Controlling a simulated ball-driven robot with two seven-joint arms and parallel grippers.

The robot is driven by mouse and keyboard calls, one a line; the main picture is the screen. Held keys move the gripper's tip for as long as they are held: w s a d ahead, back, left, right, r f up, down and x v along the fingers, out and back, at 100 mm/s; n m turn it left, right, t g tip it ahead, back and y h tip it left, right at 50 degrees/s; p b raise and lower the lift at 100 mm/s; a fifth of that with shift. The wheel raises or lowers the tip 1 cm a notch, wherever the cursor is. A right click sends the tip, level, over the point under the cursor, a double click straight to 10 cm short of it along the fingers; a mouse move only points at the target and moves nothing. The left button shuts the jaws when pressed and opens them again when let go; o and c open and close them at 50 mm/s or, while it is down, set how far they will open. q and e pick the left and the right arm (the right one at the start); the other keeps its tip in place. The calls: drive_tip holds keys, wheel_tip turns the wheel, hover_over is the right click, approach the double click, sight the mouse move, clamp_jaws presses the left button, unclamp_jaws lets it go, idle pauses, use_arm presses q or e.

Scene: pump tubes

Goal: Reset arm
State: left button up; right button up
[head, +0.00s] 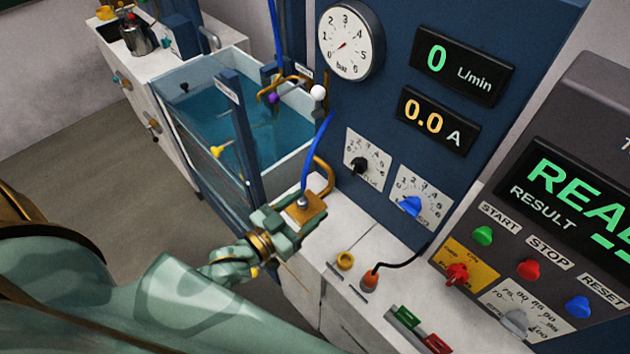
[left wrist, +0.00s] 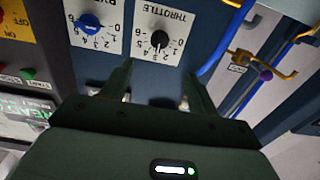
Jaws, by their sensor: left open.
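My left gripper (head: 306,207) is in the middle of the head view, above the white bench beside the water tank. In the left wrist view its two fingers (left wrist: 157,88) stand apart, with nothing visible between them. Beyond them are the blue panel, the black throttle knob (left wrist: 159,39) and the blue knob (left wrist: 90,21). My left arm crosses the lower left. My right gripper is in neither view.
The water tank (head: 207,160) stands left of the panel with its gauge (head: 350,43). The console at right reads READY in part and has START (head: 482,235), STOP (head: 528,269) and RESET (head: 578,306) buttons.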

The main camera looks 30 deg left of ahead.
use_arm(q)
drive_tip(key=s+a+f+g+y+b, duration=0.1)
drive_tip(key=s+a+f+g+y, duration=0.2)
drive_tip(key=f, duration=0.6)
drive_tip(key=s+a+f+g+b, duration=0.1)
drive_tip(key=s+a+f+g, duration=0.3)
drive_tip(key=f, duration=0.6)
drive_tip(key=s+f+g+y+b, duration=0.1)
drive_tip(key=s+f+y, duration=0.1)
drive_tip(key=s+f, duration=0.5)
drive_tip(key=s+d+f+g+b, duration=0.1)
drive_tip(key=s+f+g+b, duration=0.2)
drive_tip(key=s+f, duration=0.7)
drive_tip(key=s+d+f+g+y+b, duration=0.1)
drive_tip(key=s+f+g+b, duration=0.3)
drive_tip(key=s+f, duration=0.7)
drive_tip(key=shift+s+d+f+g, duration=0.3)
drive_tip(key=shift+f+g, duration=0.1)
drive_tip(key=shift+g, duration=0.2)
